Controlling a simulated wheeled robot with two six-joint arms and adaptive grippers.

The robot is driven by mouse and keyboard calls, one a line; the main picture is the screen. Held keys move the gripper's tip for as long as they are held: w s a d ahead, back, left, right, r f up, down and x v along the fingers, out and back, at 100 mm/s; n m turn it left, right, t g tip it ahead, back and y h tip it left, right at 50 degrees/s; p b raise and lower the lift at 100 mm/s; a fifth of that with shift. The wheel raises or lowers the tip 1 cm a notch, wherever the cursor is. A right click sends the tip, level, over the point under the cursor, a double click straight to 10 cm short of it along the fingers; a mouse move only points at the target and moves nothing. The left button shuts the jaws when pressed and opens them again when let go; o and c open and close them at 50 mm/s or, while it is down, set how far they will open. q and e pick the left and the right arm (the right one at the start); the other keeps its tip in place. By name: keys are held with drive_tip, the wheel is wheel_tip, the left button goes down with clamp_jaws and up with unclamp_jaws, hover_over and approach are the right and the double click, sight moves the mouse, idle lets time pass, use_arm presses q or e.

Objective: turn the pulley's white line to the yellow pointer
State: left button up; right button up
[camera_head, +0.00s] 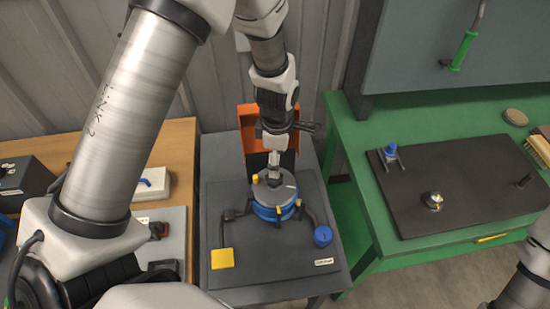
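The pulley (266,195) is a grey disc on a blue round base, on a dark stand with several arms. A short white line shows on the right part of its top face. Small yellow marks show at the left-back rim and at the right-front edge; I cannot tell for certain which is the pointer. My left gripper (276,172) points down over the disc's middle, with its fingers close together at the dark central hub. The fingers and hub overlap, so whether they grip it is unclear. My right gripper is out of view; only part of my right arm shows at bottom right.
The stand is on a dark grey table (300,268) with a yellow square (222,258) and a blue knob (322,236). An orange bin (247,118) stands behind. A green bench (372,205) is at right, a wooden bench (178,140) at left.

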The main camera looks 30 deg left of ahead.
sight(274, 184)
use_arm(q)
drive_tip(key=shift+s+r, duration=0.3)
drive_tip(key=shift+s, duration=0.3)
drive_tip(key=shift+s+r, duration=0.25)
drive_tip(key=shift+s, duration=0.35)
drive_tip(key=shift+f, duration=0.25)
drive_tip(key=shift+w+f+b, duration=0.35)
drive_tip(key=shift+f, duration=0.2)
drive_tip(key=shift+w+f+b, duration=0.3)
drive_tip(key=shift+f, duration=0.25)
drive_tip(key=shift+s+f+b, duration=0.35)
drive_tip(key=shift+s+f, duration=0.2)
drive_tip(key=shift+w+f+b, duration=0.15)
drive_tip(key=shift+f+b, duration=0.35)
drive_tip(key=shift+f, duration=0.5)
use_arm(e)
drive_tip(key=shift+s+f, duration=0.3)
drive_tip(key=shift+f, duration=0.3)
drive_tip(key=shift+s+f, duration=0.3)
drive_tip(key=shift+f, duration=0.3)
use_arm(q)
drive_tip(key=shift+s, duration=0.2)
